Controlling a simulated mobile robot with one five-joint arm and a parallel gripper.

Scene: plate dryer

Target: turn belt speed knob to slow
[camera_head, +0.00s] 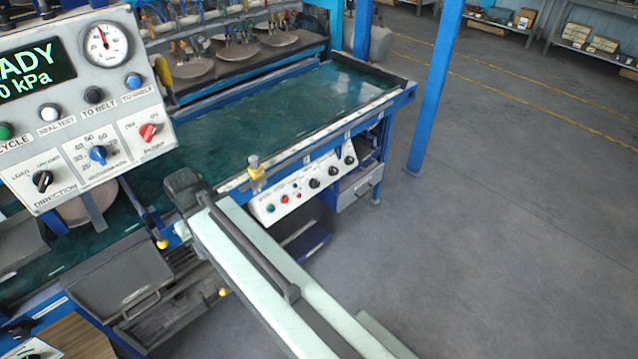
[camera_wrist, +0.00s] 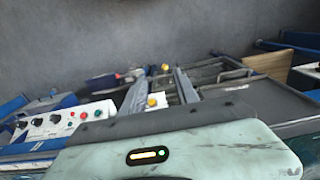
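A white control panel (camera_head: 304,186) on the front of the blue-framed belt table has several black knobs, including one at its middle (camera_head: 315,183), plus red and other small buttons. It also shows at the left of the wrist view (camera_wrist: 62,124), with black knobs (camera_wrist: 38,122). The labels are too small to read, so I cannot tell which knob is belt speed or where it points. My pale arm reaches up from the lower right in the head view, its dark end joint left of this panel.
A tilted panel (camera_head: 75,178) at the upper left carries a gauge (camera_head: 104,45), a display and blue, red and black knobs. A yellow-topped fitting (camera_head: 256,174) stands on the table edge. The green belt (camera_head: 270,110) is largely bare. Open floor (camera_head: 500,230) lies to the right.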

